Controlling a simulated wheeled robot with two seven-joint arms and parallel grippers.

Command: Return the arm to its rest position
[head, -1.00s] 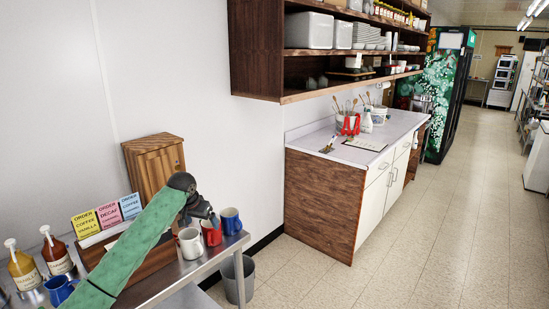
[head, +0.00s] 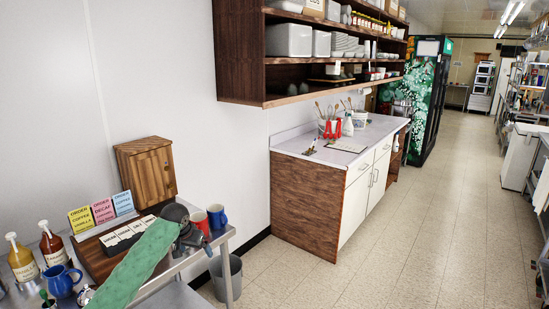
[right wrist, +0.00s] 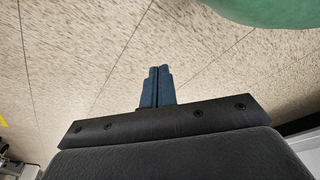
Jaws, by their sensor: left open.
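My left arm, in a green sleeve, reaches in from the bottom left of the head view. My left gripper (head: 194,240) is open at the right end of the steel counter, in front of the mugs in the picture. A red mug (head: 201,223) and a blue mug (head: 217,216) stand just behind it, the red one partly covered. I see nothing held between the fingers, though they are small and dark. My right gripper (right wrist: 156,87) shows in the right wrist view with its two blue fingers together and nothing visible between them, above the tiled floor.
The steel counter (head: 180,266) holds a wooden box (head: 147,168), order cards (head: 103,210), syrup bottles (head: 22,260) and a blue mug (head: 62,280). A grey bin (head: 226,278) stands beside it. A cabinet (head: 310,205) stands under shelves. The aisle floor (head: 430,220) is clear.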

